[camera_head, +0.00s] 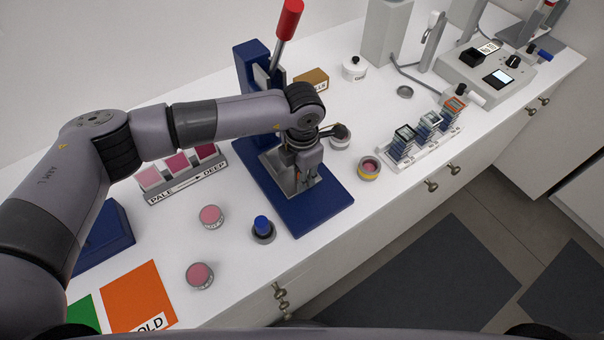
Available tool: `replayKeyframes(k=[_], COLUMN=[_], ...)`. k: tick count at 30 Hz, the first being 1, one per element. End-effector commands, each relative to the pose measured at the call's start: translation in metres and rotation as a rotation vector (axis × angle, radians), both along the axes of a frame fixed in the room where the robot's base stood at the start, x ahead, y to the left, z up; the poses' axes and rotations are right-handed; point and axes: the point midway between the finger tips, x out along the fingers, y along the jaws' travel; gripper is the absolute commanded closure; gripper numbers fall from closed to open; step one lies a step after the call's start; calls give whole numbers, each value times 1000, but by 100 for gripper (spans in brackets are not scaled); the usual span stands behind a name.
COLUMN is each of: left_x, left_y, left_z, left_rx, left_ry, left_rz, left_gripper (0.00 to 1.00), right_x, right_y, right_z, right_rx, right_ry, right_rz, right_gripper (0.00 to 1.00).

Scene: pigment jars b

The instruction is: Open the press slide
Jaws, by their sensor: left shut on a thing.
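The blue press (322,207) stands mid-counter, its red-knobbed lever (288,20) raised and tilted up at the back. The grey metal press slide (275,170) sits low on the press base. My left arm reaches in from the left across the front of the press. My left gripper (305,182) points down at the slide and is shut on its front part. The fingers and wrist hide the grip itself and part of the slide, so how far it is out is hard to tell. My right gripper is not in view.
Pink-filled jars (211,216) and a blue-topped tool in a dark holder (263,230) stand left of the press base. The counter's front edge is close to the base.

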Motion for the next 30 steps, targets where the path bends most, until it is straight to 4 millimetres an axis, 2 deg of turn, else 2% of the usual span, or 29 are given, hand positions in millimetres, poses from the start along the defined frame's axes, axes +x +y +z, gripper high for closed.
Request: replayKeyframes(k=[14,17,27,30], left_x=[0,-5,-72,-82], left_y=[0,-4,-49,-56], left_z=[0,-1,-6,-3], left_rx=[-1,-1,-5,-3], left_ry=[-1,0,2,1], left_rz=[0,-4,-10,-6], left_gripper=[100,100,100,100], right_x=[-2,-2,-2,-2], right_y=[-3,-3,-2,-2], right_z=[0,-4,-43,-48], right_rx=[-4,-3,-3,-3], right_ry=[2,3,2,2], right_rz=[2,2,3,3], right_gripper=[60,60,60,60])
